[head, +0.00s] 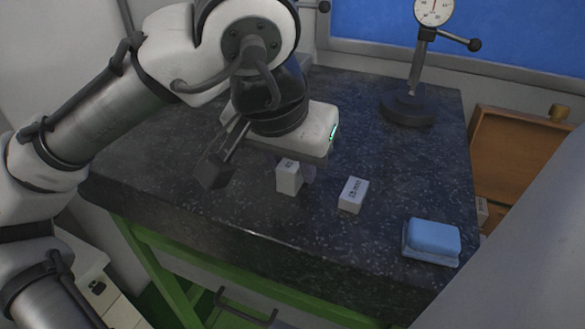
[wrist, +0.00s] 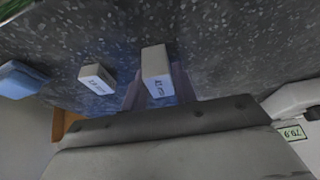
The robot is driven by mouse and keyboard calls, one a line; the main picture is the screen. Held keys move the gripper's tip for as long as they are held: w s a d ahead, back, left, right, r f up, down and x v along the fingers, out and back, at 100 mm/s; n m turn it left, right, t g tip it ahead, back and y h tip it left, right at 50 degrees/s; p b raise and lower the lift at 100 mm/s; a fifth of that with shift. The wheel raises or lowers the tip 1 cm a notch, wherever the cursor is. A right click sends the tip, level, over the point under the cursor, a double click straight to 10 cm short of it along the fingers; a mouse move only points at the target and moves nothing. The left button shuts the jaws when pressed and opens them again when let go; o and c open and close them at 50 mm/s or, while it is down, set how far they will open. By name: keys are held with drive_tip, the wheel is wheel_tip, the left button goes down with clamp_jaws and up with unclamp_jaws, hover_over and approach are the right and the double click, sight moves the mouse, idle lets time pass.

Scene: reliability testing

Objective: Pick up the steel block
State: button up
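Two small pale grey blocks with dark printed labels stand on the dark speckled worktop. Which is the steel block I cannot tell for sure from the lettering. In the wrist view this block (wrist: 156,70) stands between the two fingers of my gripper (wrist: 158,88), one finger on each side. The fingers look apart, and I see no clear grip on the block. The second block (head: 353,195) stands to the right, clear of the gripper; it is at the left in the wrist view (wrist: 96,79).
A blue block or case (head: 432,240) lies near the worktop's front right. A dial gauge stand (head: 407,106) is at the back right. An open wooden box (head: 520,150) is beyond the right edge. The worktop (head: 270,225) is clear in front of the blocks.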

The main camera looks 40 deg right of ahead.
clamp_jaws()
drive_tip(key=shift+r, duration=0.15)
